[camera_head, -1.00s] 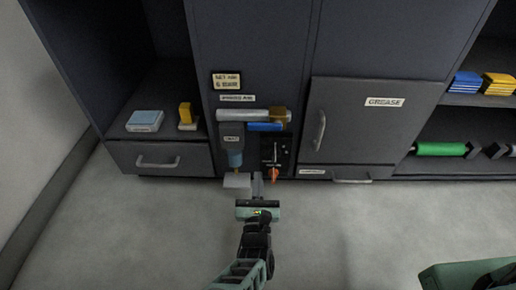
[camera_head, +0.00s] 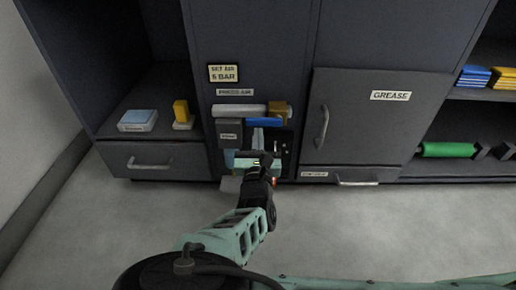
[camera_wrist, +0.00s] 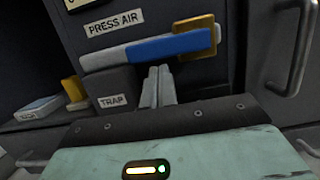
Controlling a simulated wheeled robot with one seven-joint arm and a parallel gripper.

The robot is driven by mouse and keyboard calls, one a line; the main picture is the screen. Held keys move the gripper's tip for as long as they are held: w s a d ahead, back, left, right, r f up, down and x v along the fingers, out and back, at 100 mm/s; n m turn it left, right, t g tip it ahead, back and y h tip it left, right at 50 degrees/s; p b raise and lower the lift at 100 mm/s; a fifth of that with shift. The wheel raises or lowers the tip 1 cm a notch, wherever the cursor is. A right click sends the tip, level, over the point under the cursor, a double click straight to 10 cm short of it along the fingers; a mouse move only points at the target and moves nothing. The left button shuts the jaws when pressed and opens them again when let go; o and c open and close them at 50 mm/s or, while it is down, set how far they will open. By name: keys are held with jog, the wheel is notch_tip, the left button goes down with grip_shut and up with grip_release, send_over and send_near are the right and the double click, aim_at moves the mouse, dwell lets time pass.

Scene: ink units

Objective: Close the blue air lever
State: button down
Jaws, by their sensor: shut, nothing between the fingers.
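The blue air lever (camera_head: 265,122) lies along a horizontal silver pipe (camera_head: 238,109) under the PRESS AIR label. In the wrist view the blue lever (camera_wrist: 165,47) runs sideways toward a brass fitting (camera_wrist: 207,36) at the pipe's right end. My gripper (camera_head: 257,133) is in front of the panel just below the lever. In the wrist view its fingers (camera_wrist: 158,75) are together and empty, with their tips close under the lever's left part. Whether they touch it cannot be told. My arm hides part of the panel below.
A grey TRAP box (camera_wrist: 112,88) is left of my fingers. A dark gauge panel with a red knob (camera_head: 273,181) is partly behind my gripper. The GREASE cabinet door (camera_head: 361,125) with its handle stands to the right. A drawer (camera_head: 155,160) is at lower left.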

jog(key=shift+r+p, duration=0.2)
jog(key=shift+p, duration=0.2)
jog(key=shift+a+r+m+p, duration=0.1)
jog(key=shift+m+p, duration=0.3)
jog(key=shift+p, duration=0.15)
jog(key=shift+p, duration=0.3)
